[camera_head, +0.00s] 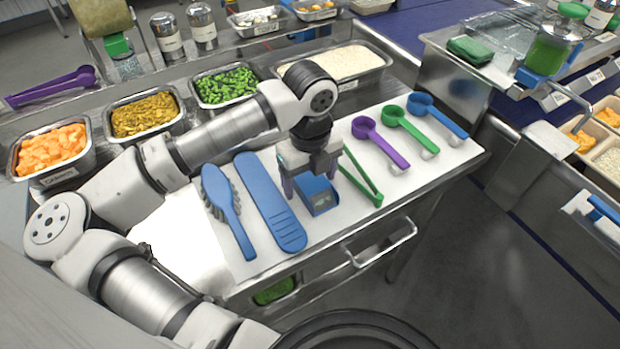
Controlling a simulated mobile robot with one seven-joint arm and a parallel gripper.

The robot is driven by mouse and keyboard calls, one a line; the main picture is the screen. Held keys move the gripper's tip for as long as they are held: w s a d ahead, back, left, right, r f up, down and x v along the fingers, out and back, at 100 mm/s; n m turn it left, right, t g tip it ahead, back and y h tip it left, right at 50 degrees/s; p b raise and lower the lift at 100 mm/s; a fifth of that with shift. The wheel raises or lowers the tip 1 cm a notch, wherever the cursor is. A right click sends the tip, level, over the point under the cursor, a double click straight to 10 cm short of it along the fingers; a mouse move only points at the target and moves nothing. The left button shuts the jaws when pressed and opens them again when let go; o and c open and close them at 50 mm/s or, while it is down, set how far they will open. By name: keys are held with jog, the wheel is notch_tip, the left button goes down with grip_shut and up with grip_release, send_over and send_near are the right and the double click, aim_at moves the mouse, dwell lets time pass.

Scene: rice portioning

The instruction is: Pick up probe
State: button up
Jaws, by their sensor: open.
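My gripper (311,178) is above the white-covered worktop, pointing down with its fingers apart. A small blue boxy item (320,205) with a dark end face lies directly below and partly behind the fingers. It may be the probe, but its shape is partly hidden by my gripper. I cannot tell whether the fingers touch it. Green tongs (362,180) lie open just to its right.
A blue brush (227,207) lies farther left. Purple (380,142), green (408,130) and blue (437,115) scoops lie to the right. Pans of orange cubes (52,150), yellow-brown food (144,116), green pieces (224,87) and rice (338,64) line the back.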

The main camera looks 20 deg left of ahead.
aim_at(310, 178)
jog(key=shift+f, duration=0.2)
jog(key=c, duration=1.1)
jog(key=shift+o, duration=0.2)
jog(key=shift+r, duration=0.1)
notch_tip(310, 178, up, 26)
jog(key=p, duration=0.1)
